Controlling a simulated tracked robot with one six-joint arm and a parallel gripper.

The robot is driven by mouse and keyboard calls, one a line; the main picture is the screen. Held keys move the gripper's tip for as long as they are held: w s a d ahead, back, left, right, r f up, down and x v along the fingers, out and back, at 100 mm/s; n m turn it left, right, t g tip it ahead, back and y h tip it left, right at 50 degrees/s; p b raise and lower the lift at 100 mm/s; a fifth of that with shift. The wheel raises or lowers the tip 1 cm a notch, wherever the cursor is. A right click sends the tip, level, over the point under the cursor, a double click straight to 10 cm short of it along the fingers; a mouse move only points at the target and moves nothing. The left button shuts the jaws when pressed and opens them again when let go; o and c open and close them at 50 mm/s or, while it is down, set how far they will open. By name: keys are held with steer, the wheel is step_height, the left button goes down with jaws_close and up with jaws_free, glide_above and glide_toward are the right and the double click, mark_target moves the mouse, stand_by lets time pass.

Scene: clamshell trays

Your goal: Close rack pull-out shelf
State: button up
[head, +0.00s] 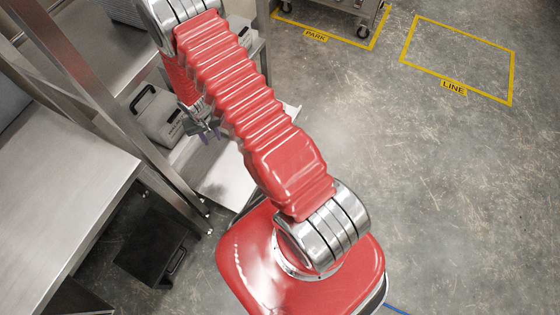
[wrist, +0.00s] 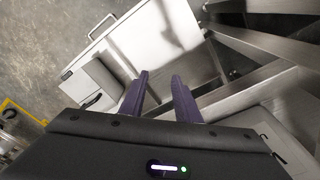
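The rack pull-out shelf (head: 232,176) is a pale flat panel that juts out of the rack to the right, partly hidden by my arm in the head view. In the wrist view the shelf (wrist: 155,38) fills the upper middle, with a bar handle (wrist: 101,25) on its outer edge. My gripper (head: 207,131) hangs over the shelf area. In the wrist view its two purple fingers (wrist: 160,76) are apart with nothing between them. They appear above the shelf, away from the handle; the exact height is unclear.
A grey case (head: 160,112) with a black handle sits at the rack; it also shows in the wrist view (wrist: 92,82). A steel table (head: 65,190) stands left, with a black bin (head: 155,245) by it. A cart (head: 335,8) stands at the top. Floor at right is clear.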

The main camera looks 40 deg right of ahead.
step_height(320, 180, up, 29)
steer(key=s+n+t, duration=0.1)
steer(key=s+t, duration=0.1)
steer(key=s, duration=0.1)
steer(key=s+a+r+n+t, duration=0.2)
steer(key=s+r, duration=1.6)
steer(key=s, duration=0.3)
steer(key=shift+r+n+t, duration=0.3)
steer(key=shift+t, duration=0.1)
